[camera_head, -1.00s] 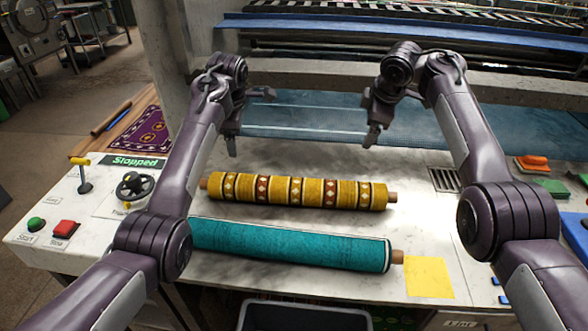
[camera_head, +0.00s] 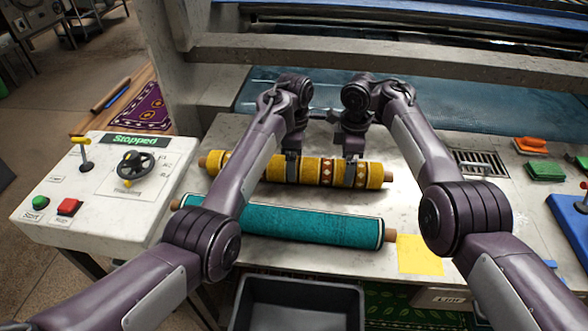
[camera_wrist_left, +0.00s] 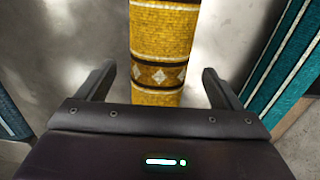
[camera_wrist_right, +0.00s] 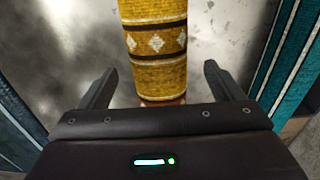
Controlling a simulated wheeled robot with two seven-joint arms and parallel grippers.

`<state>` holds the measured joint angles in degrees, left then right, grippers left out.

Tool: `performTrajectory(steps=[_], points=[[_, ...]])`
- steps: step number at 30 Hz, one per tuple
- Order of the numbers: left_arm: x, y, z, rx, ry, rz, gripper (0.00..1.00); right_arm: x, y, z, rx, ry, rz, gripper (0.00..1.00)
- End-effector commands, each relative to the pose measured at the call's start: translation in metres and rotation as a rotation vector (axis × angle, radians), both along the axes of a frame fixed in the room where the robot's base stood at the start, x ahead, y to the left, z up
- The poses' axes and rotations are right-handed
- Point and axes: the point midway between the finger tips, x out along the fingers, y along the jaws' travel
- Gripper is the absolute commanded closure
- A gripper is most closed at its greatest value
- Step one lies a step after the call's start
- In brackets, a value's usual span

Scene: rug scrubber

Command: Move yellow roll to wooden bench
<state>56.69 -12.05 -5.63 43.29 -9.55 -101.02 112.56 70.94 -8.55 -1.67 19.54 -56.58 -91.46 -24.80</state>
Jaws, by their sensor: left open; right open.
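The yellow patterned roll (camera_head: 272,168) lies on the pale worktop, behind a teal roll. It also shows in the left wrist view (camera_wrist_left: 163,45) and the right wrist view (camera_wrist_right: 155,50). My left gripper (camera_head: 291,165) is open over the roll's middle, with one finger on either side of it. My right gripper (camera_head: 353,170) is open over the roll near its right end, also with its fingers on either side. Neither grips it. A wooden bench (camera_head: 92,127) with a purple rug on it stands at the left.
The teal roll (camera_head: 290,222) lies close in front. A control panel (camera_head: 108,190) with a lever and wheel stands left, between the worktop and bench. A dark bin (camera_head: 298,305) is below the front edge. Brushes (camera_head: 545,170) lie at the right.

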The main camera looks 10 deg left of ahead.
Motion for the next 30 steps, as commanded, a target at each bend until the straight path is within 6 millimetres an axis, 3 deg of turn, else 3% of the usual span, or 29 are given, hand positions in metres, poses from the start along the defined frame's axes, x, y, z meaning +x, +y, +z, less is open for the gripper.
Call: performTrajectory(steps=[3,9,20,30], points=[[-0.001,0.0,-0.018,0.001,0.002,-0.001,0.13,0.0,-0.001,-0.019,-0.001,0.0,-0.001,0.13],[0.0,0.0,-0.036,0.0,-0.001,-0.001,0.13,0.0,0.0,-0.036,0.0,-0.001,0.0,0.13],[0.0,0.0,-0.04,0.0,-0.001,0.0,0.14,0.0,-0.001,-0.04,0.0,-0.002,0.0,0.14],[0.0,0.0,-0.04,-0.001,-0.001,0.0,0.59,0.0,-0.001,-0.04,0.0,-0.002,0.0,0.59]])
